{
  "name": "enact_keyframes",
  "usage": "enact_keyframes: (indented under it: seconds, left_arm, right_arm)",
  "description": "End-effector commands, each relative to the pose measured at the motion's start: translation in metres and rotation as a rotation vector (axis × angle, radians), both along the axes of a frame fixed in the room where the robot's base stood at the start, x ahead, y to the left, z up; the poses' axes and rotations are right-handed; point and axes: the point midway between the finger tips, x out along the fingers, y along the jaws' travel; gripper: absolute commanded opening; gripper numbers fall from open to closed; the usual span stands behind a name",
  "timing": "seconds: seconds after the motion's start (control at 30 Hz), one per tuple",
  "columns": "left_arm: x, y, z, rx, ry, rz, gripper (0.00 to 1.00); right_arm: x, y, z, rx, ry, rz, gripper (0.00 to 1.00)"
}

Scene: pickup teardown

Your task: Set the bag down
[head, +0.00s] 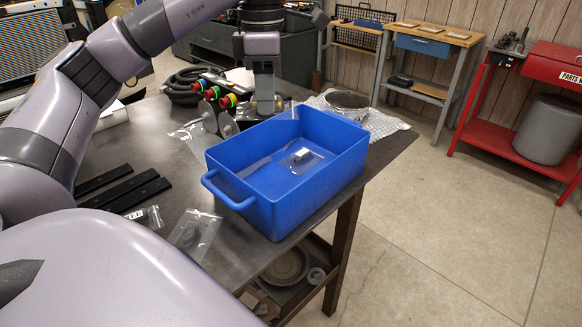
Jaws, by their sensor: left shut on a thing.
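My left gripper (266,104) points straight down just behind the far left wall of the blue bin (238,160). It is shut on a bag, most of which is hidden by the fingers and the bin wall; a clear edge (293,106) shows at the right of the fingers. Inside the bin, a clear bag with a small metal part (302,158) lies flat on the floor. More clear bags lie on the dark table, one (193,232) in front of the bin and one with small parts (146,216) farther left. My right gripper is not in view.
Red, green and yellow buttons (214,97) on a grey bracket stand left of the gripper. Black strips (125,190) lie at the left, a coiled hose (188,84) behind. Bubble wrap (383,124) with a round part (347,101) lies behind the bin, by the table's right edge.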

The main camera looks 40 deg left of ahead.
Motion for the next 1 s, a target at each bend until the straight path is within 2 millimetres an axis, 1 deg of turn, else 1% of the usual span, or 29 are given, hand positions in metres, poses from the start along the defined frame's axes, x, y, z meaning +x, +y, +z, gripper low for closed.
enact_keyframes:
  seconds: [0.17,0.27,0.63,0.77,0.83,0.9,1.0]
  left_arm:
    - [0.000,0.000,-0.002,0.000,0.000,-0.001,0.03]
    - [0.000,0.000,-0.014,0.001,0.002,-0.002,0.03]
    - [-0.001,-0.001,-0.093,-0.001,0.004,-0.003,0.03]
    - [-0.002,0.000,-0.123,0.001,0.006,-0.003,0.03]
    - [-0.001,0.000,-0.135,0.002,0.005,-0.001,0.03]
    - [-0.001,0.000,-0.146,0.002,0.003,-0.002,0.03]
    - [-0.001,0.000,-0.155,0.001,0.001,-0.002,0.03]
  right_arm:
    - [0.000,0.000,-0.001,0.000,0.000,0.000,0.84]
    - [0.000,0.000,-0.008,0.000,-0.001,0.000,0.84]
    - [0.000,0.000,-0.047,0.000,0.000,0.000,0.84]
    - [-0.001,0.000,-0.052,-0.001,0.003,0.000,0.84]
    - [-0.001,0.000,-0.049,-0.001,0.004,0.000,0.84]
    - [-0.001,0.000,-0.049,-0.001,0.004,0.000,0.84]
    - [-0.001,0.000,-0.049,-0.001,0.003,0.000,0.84]
